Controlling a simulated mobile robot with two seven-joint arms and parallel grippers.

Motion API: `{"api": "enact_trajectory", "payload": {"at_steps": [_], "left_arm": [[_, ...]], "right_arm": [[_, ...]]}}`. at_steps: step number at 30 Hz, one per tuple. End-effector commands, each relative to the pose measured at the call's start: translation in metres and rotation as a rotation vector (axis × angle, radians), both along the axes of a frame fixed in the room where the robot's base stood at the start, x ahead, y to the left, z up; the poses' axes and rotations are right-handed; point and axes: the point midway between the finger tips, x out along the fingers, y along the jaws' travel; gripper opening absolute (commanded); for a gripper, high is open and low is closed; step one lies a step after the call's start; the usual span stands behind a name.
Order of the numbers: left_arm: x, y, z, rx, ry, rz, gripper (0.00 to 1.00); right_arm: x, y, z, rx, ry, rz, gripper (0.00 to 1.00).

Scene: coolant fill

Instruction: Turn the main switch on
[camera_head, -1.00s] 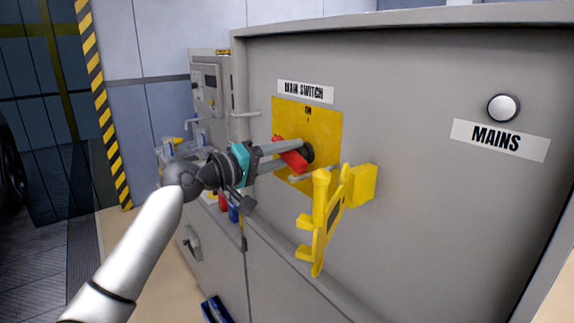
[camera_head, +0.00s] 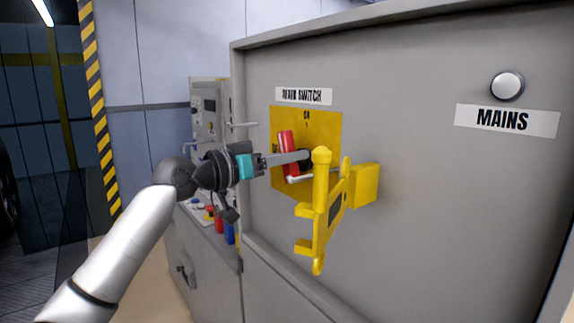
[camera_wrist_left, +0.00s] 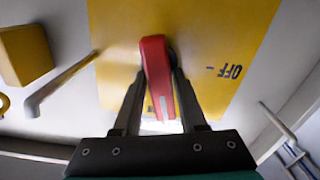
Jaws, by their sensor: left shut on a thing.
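The main switch is a red handle (camera_head: 287,148) on a yellow plate (camera_head: 325,127) under the MAIN SWITCH label (camera_head: 304,96). In the head view the handle stands close to upright, its upper end toward the ON mark (camera_head: 307,115). My left gripper (camera_head: 303,158) is shut on the handle. In the left wrist view the red handle (camera_wrist_left: 156,75) sits between the two fingers (camera_wrist_left: 157,90), and the OFF mark (camera_wrist_left: 231,71) is clear of it on the plate. The fingers hide part of the handle's hub. My right gripper is not in view.
A yellow swung-out bracket (camera_head: 322,210) juts from the grey cabinet (camera_head: 420,200) just right of the switch, close to my gripper. A white round lamp (camera_head: 507,85) sits above the MAINS label (camera_head: 506,120). A lower control panel (camera_head: 205,215) stands behind my arm.

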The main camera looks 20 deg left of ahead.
Motion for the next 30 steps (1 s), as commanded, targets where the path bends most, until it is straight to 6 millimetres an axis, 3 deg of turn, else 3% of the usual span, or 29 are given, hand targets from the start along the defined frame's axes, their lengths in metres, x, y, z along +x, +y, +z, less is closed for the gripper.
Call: {"api": "enact_trajectory", "payload": {"at_steps": [12,30], "left_arm": [[-0.0014,-0.0029,-0.0048,0.171,-0.119,-0.004,0.00],[-0.0015,-0.0034,-0.0054,0.200,-0.138,-0.005,0.00]], "right_arm": [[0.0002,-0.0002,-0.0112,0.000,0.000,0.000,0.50],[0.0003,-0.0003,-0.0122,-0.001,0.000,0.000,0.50]]}}
